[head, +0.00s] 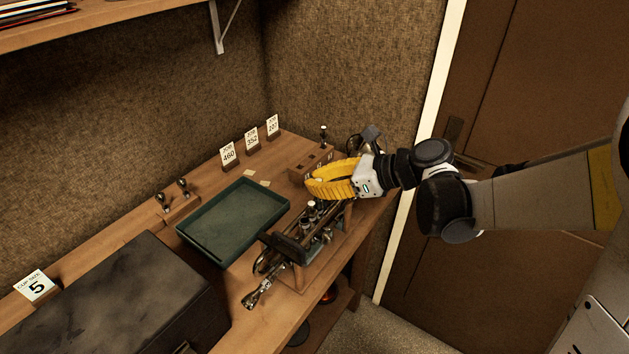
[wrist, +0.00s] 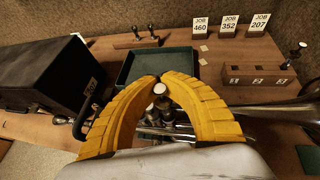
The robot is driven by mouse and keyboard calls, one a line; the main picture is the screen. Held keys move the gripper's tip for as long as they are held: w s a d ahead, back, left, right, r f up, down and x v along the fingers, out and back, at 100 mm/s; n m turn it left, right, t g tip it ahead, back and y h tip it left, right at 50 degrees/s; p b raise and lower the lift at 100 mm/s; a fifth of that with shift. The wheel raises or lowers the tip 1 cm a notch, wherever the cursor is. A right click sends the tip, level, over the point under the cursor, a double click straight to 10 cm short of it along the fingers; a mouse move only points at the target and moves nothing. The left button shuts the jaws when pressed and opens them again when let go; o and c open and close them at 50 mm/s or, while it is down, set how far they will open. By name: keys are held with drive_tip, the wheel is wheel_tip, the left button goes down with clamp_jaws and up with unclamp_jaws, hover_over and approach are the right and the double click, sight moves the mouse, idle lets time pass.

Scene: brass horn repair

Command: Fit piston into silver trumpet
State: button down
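The silver trumpet (head: 297,240) lies on a wooden stand on the bench, valves upward. Its flared bell (wrist: 285,117) points right in the wrist view. My gripper (head: 308,186) with yellow ribbed fingers is directly over the valve section. In the wrist view its fingertips (wrist: 158,77) come nearly together around a piston, whose pale round button (wrist: 159,89) shows between the fingers. The piston's body is hidden below, so I cannot tell whether its lower end is inside a valve casing. Other valve tops show just under the fingers.
A wooden block (wrist: 238,82) numbered 1 to 3 holds one piston (head: 323,133) at slot 3. A green tray (head: 232,219), job cards (head: 252,141), a small rack (head: 181,209) and a dark case (head: 112,296) share the bench.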

drive_tip(key=shift+f+b, duration=1)
drive_tip(key=shift+f, duration=0.2)
drive_tip(key=c, duration=1.5)
unclamp_jaws()
drive_tip(key=shift+w+f, duration=0.1)
drive_tip(key=shift+s, duration=0.2)
drive_tip(key=v, duration=1.2)
drive_tip(key=shift+w, duration=0.2)
